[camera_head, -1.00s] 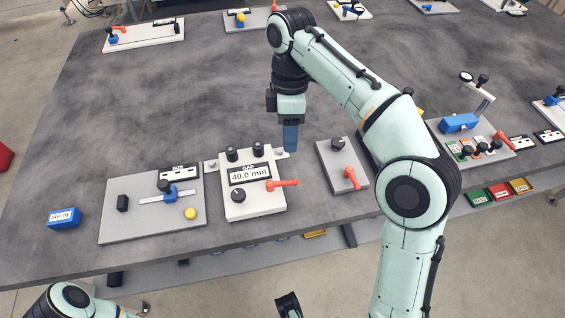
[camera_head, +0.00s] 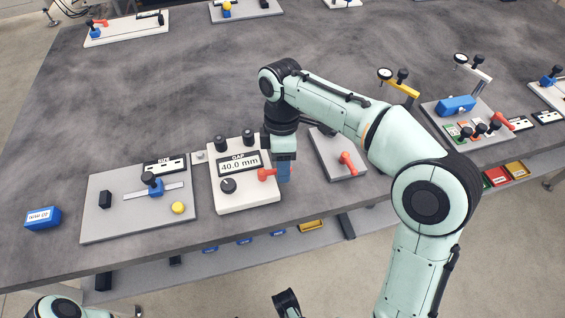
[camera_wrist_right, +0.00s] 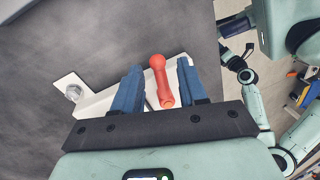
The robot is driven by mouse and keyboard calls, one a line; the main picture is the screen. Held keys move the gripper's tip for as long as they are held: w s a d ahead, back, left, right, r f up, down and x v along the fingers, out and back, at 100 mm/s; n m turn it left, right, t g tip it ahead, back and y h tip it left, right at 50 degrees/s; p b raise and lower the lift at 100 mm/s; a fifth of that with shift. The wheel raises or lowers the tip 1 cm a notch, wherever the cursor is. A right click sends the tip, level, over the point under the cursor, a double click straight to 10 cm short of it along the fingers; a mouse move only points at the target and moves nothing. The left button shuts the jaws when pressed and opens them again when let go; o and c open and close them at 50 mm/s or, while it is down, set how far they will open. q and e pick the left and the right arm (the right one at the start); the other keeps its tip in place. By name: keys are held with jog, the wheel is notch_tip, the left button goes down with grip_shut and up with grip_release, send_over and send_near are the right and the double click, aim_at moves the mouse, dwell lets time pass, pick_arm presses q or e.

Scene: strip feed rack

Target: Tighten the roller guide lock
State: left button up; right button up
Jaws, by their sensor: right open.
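The white gap unit (camera_head: 247,198) shows 40.0 mm on its display and has black knobs. A red lever (camera_head: 266,175), which looks like the lock, sticks out at its right side. My right gripper (camera_head: 284,172) is low at the unit's right edge, its blue fingers partly covering the lever's end. In the right wrist view the red lever (camera_wrist_right: 160,80) lies between the two open blue fingers (camera_wrist_right: 157,85), with a gap on each side. My left gripper is not clearly seen; only parts of the arm show at the bottom left.
A grey plate (camera_head: 120,215) with a blue slider (camera_head: 156,190) and a yellow button stands left of the unit. A grey plate with another red lever (camera_head: 348,160) stands close on the right. A blue block (camera_head: 42,218) lies far left. The table behind is largely clear.

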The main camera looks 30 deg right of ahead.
grip_shut()
jog(key=shift+s+r+m, duration=0.1)
jog(key=shift+m, duration=0.2)
jog(key=shift+s+a+m+p, duration=0.2)
jog(key=shift+s+m+p, duration=0.3)
jog(key=shift+m, duration=0.4)
jog(key=m, duration=0.1)
jog(key=s+a+m+p, duration=0.1)
jog(key=m, duration=0.1)
jog(key=shift+m+t+y, duration=0.3)
jog(key=shift+t+y, duration=0.1)
jog(key=m, duration=0.1)
jog(key=a+m, duration=0.1)
jog(key=m, duration=0.1)
jog(key=s+a+m+t+p, duration=0.1)
jog(key=m, duration=0.1)
jog(key=shift+a+m+t+p, duration=0.2)
jog(key=shift+a+m, duration=0.3)
jog(key=shift+m, duration=0.7)
jog(key=shift+a+m+t+p, duration=0.2)
jog(key=shift+a+m, duration=0.25)
jog(key=shift+m, duration=0.75)
